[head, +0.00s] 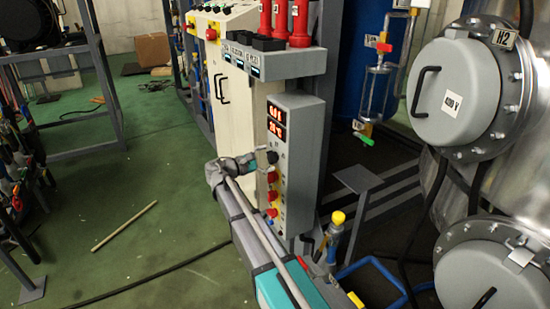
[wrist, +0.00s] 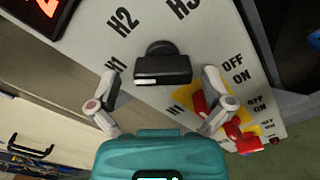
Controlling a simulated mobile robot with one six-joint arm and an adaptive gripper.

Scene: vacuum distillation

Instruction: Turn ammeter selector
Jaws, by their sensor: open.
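The ammeter selector is a black knob (wrist: 162,68) on a grey panel, with the labels H1, H2 and H3 around it in the wrist view. In the head view the knob (head: 271,157) shows at the end of my arm. My gripper (wrist: 160,92) is open, with one finger on each side of the knob and a little below it in the picture. I see no clear contact with the knob. My gripper also shows in the head view (head: 254,160), beside the grey control box (head: 300,150).
Red switches on yellow plates (wrist: 225,112) with ON and OFF labels sit close to the right finger. Red digital displays (head: 276,121) are above the knob.

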